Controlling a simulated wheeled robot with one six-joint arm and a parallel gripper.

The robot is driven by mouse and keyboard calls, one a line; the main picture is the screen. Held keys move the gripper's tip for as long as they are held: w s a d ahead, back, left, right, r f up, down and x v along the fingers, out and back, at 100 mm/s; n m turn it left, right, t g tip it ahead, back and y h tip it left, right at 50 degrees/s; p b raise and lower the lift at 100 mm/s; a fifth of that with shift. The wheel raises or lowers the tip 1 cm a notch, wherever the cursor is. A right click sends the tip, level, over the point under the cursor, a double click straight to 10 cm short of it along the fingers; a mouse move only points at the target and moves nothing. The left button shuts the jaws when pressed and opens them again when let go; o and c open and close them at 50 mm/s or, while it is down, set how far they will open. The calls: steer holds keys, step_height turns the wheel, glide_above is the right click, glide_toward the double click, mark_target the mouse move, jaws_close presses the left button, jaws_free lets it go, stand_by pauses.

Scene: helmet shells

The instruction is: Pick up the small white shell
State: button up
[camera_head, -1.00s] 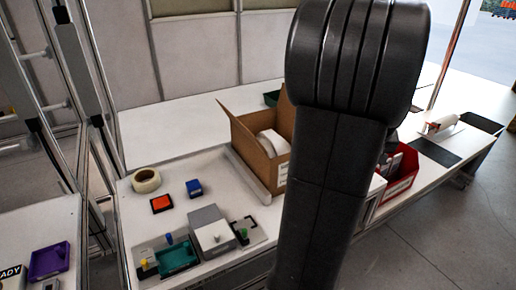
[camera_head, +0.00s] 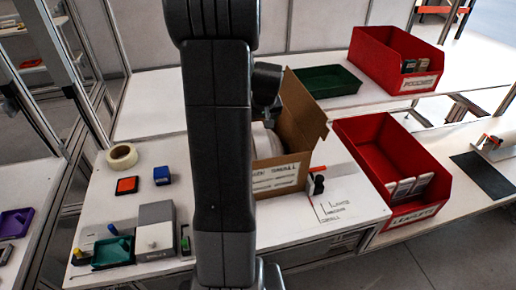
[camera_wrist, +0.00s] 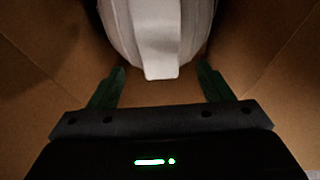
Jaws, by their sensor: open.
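The small white shell (camera_wrist: 158,30) lies inside the cardboard box. In the wrist view it fills the top middle, with a pale tab pointing down toward my gripper. My gripper (camera_wrist: 160,80) is open, its two green fingers spread on either side of the tab's lower end. I cannot tell whether they touch the shell. In the head view the white shell (camera_head: 262,140) shows only partly, between my dark arm and the wall of the cardboard box (camera_head: 305,118). My gripper is hidden in the head view.
Box walls stand close on both sides of my gripper. Red bins (camera_head: 372,60) (camera_head: 385,150) and a green tray (camera_head: 327,82) stand right of and behind the box. Tape (camera_head: 122,156), small blocks and a grey-white box (camera_head: 155,228) lie to the left.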

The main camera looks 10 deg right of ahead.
steer(key=shift+p+x, duration=0.45)
steer(key=shift+x, duration=1.6)
steer(key=shift+s, duration=0.1)
jaws_close()
